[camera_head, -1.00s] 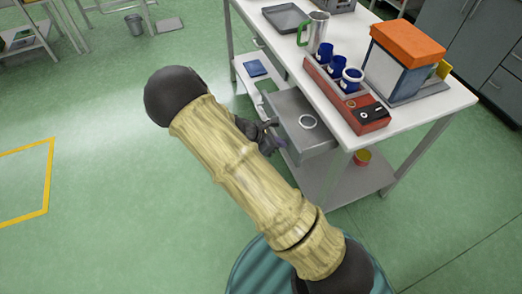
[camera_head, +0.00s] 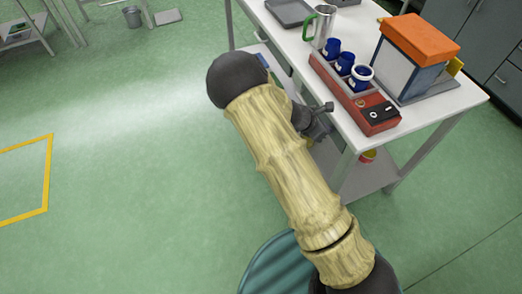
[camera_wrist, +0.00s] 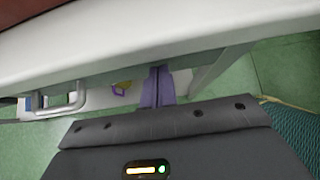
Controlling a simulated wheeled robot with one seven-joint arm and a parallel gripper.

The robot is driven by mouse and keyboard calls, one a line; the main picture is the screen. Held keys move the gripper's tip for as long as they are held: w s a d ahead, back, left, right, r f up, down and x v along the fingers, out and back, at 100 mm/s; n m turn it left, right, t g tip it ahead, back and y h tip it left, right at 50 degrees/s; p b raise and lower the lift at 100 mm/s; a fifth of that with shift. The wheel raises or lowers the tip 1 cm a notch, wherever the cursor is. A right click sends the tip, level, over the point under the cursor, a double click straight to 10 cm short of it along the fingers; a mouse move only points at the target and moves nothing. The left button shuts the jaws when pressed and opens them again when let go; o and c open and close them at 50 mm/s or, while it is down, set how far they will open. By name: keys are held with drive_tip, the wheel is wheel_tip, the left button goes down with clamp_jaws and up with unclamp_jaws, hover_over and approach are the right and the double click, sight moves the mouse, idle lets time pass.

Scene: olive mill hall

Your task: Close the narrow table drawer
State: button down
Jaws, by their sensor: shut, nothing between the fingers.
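The narrow table drawer, grey with a white ring inside in the earlier head view, no longer shows standing out from the white table (camera_head: 345,95). My arm and gripper cover its place, so I cannot tell whether it is fully in. My gripper (camera_head: 325,118) is at the table's front edge, below the top. In the wrist view its purple fingers (camera_wrist: 157,88) are together and empty, just under the table edge. A metal handle (camera_wrist: 55,102) shows left of the fingers; I cannot tell which drawer it belongs to.
On the table stand a red rack (camera_head: 352,98) with blue cups, a metal mug (camera_head: 324,27), a dark tray (camera_head: 290,12) and an orange-lidded box (camera_head: 405,60). A lower shelf (camera_head: 365,178) holds a red-yellow pot (camera_head: 368,156).

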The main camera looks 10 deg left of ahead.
drive_tip(key=shift+w+d+r, duration=0.1)
drive_tip(key=shift+d+r, duration=0.05)
drive_tip(key=shift+d, duration=0.15)
drive_tip(key=shift+d, duration=0.1)
drive_tip(key=s+a+r+p, duration=0.1)
drive_tip(key=s+a+r, duration=0.1)
drive_tip(key=a, duration=0.3)
drive_tip(key=s+a+r, duration=0.3)
drive_tip(key=a+r, duration=0.1)
drive_tip(key=a, duration=0.2)
drive_tip(key=shift+s+r+p, duration=0.2)
drive_tip(key=shift+s+p, duration=0.05)
drive_tip(key=shift+p, duration=0.15)
drive_tip(key=shift+w, duration=0.15)
